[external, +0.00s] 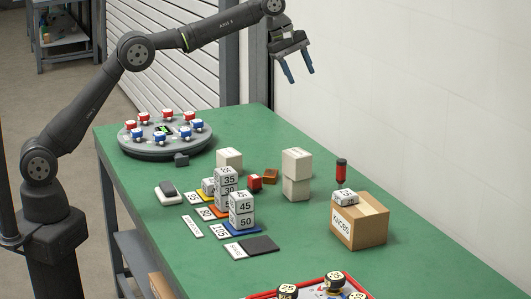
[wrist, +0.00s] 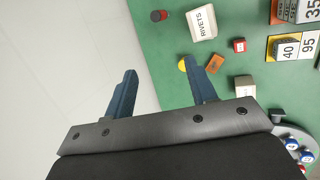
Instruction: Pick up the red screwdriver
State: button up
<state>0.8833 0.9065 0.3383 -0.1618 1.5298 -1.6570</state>
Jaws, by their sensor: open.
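A short upright cylinder (external: 341,171), red with a black top, stands behind the cardboard box in the external view. It is the closest match to the red screwdriver, but no shaft shows and I cannot tell for sure. It also appears near the top edge of the wrist view as a small dark red and black thing (wrist: 159,15). My gripper (external: 299,76) is open and empty, raised high beyond the far part of the bench and well apart from the cylinder. Its two blue fingers (wrist: 162,85) stand wide apart in the wrist view.
A round station (external: 150,150) stands far left. A white wall (external: 400,90) borders the right.

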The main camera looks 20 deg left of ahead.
jog(key=m+t, duration=0.2)
jog(key=m, duration=1.8)
send_near(339, 160)
jog(key=shift+h, duration=0.3)
jog(key=shift+x, duration=5.05)
jog(key=shift+s+a+f, duration=0.1)
jog(key=shift+a, duration=0.1)
jog(key=shift+c, duration=0.2)
grip_shut()
